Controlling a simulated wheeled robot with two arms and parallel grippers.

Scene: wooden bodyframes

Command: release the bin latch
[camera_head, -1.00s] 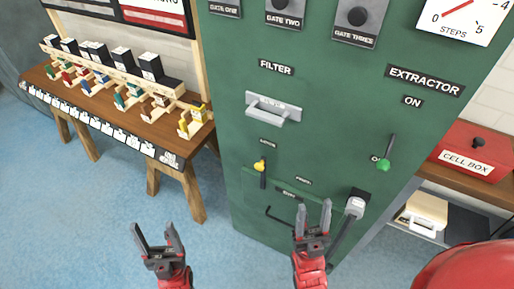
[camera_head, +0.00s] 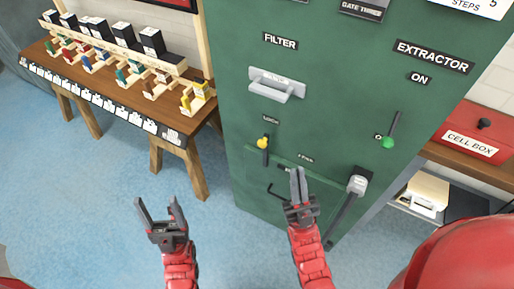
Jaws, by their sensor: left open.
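The green cabinet (camera_head: 345,100) stands ahead. On its lower front is a small upright latch with a yellow knob (camera_head: 263,143), above the left part of a bin panel (camera_head: 252,165). The small label above it is hard to read. My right gripper (camera_head: 297,170) points up in front of the panel, to the right of and below the yellow knob, apart from it. Its fingers are together with nothing seen between them, and they hide part of the panel. My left gripper (camera_head: 157,204) is open and empty over the blue floor, left of the cabinet.
A filter handle (camera_head: 276,87) sits above the latch. A green-knobbed lever (camera_head: 388,142) and a grey-headed lever (camera_head: 357,186) are to the right. A wooden bench (camera_head: 182,120) with coloured pieces stands left; a red cell box (camera_head: 475,140) is right. Floor before the bench is clear.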

